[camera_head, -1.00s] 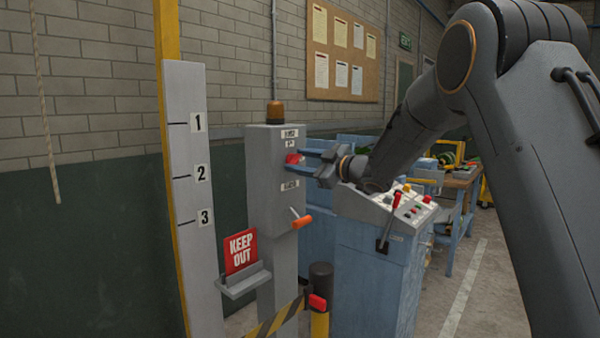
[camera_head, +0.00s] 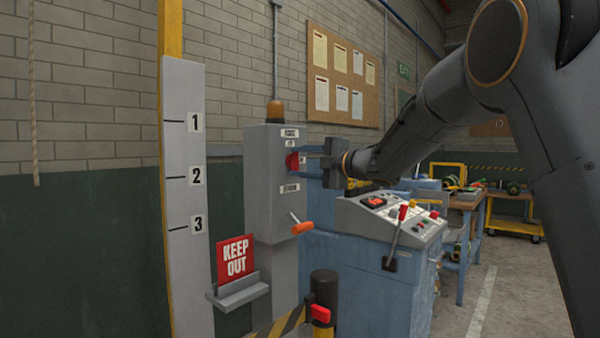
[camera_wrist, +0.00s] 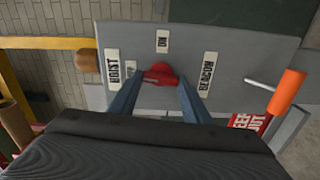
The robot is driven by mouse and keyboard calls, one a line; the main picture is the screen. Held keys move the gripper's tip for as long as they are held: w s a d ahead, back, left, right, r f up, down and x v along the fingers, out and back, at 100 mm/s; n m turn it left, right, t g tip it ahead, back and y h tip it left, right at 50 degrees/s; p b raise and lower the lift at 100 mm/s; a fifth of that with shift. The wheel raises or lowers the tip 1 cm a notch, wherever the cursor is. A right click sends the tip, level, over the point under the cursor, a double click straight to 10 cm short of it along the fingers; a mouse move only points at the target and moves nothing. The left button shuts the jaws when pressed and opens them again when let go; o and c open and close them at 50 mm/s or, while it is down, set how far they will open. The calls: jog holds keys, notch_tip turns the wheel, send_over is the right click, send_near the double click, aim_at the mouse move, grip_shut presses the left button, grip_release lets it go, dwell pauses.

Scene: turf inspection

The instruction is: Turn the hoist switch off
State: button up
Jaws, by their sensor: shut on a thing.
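The hoist switch is a red knob (camera_head: 292,163) on the front of a grey control post (camera_head: 262,185). In the wrist view the red knob (camera_wrist: 161,73) sits between the labels HOIST and BEACON, with an ON label beside it. My gripper (camera_head: 301,164) reaches in from the right, level with the knob. In the wrist view my gripper (camera_wrist: 160,82) has its two blue-grey fingers on either side of the knob, shut on it. The fingers hide part of the knob, and I cannot tell clearly which way it points.
An orange-handled lever (camera_head: 301,228) marked BEACON sticks out below the knob. A red KEEP OUT sign (camera_head: 236,258) stands on a small ledge. A sloped control console (camera_head: 385,222) stands just right of the post, under my arm. A striped barrier (camera_head: 282,325) is in front.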

jog(key=shift+r+n+b, duration=0.1)
jog(key=shift+n+b, duration=0.45)
jog(key=shift+n, duration=0.05)
jog(key=o, duration=1)
jog(key=shift+o, duration=0.2)
jog(key=b+v, duration=0.1)
jog(key=v, duration=0.6)
jog(key=shift+s+d, duration=0.2)
jog(key=shift+d, duration=0.15)
